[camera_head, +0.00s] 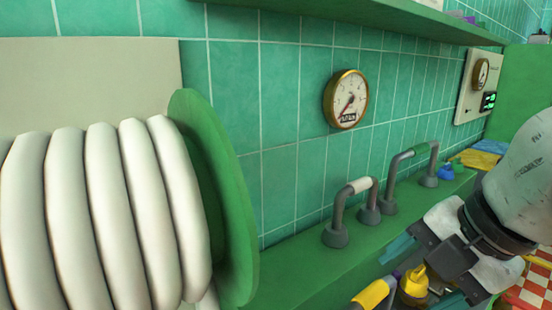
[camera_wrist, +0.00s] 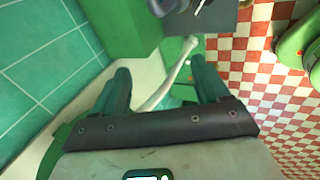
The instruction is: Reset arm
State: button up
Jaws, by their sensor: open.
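My gripper (camera_wrist: 162,80) is open in the wrist view, with its two teal fingers wide apart and nothing held between them. A thin pale curved rod (camera_wrist: 172,78) shows beyond the gap, apart from the fingers as far as I can tell. In the head view my arm reaches in from the right edge, with the gripper low at the right over the green counter. Its fingertips are partly hidden there.
A large white hose reel (camera_head: 90,215) fills the left. Grey pipe handles (camera_head: 340,215) stand on the green counter (camera_head: 300,275) by the tiled wall. A yellow-topped bottle (camera_head: 413,281) is close to my gripper. A green shelf (camera_head: 380,15) runs above. Checkered floor (camera_wrist: 245,70) lies below.

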jog(key=w+a+r+m+t+y, duration=0.2)
jog(key=w+a+m+t+y, duration=0.25)
jog(key=w+m, duration=0.2)
jog(key=s+d+f+m+h, duration=0.1)
jog(key=s+f+m, duration=0.1)
jog(key=f+m, duration=0.2)
jog(key=s+d+f+m+h, duration=0.1)
jog(key=f+m, duration=0.4)
jog(key=f, duration=0.6)
jog(key=s+d+f+m+h, duration=0.1)
jog(key=f+m, duration=0.3)
jog(key=f, duration=0.4)
jog(key=shift+s+d+f+m, duration=0.2)
jog(key=shift+s+d+m, duration=0.05)
jog(key=shift+s+d, duration=0.55)
jog(key=s+d+f+m+g+h+b, duration=0.1)
jog(key=s+d+f+g, duration=0.1)
jog(key=s+f, duration=0.6)
jog(key=s+d+f+m+g+h+b, duration=0.2)
jog(key=s+d+f+g, duration=0.1)
jog(key=s+f, duration=0.5)
jog(key=s+d+f+m+g+h+b, duration=0.1)
jog(key=s+d+f, duration=0.3)
jog(key=s+f, duration=0.4)
jog(key=shift+s+d+m+g+h+b, duration=0.15)
jog(key=shift+d+m+g+h+b, duration=0.1)
jog(key=shift+m+g+h+b, duration=0.25)
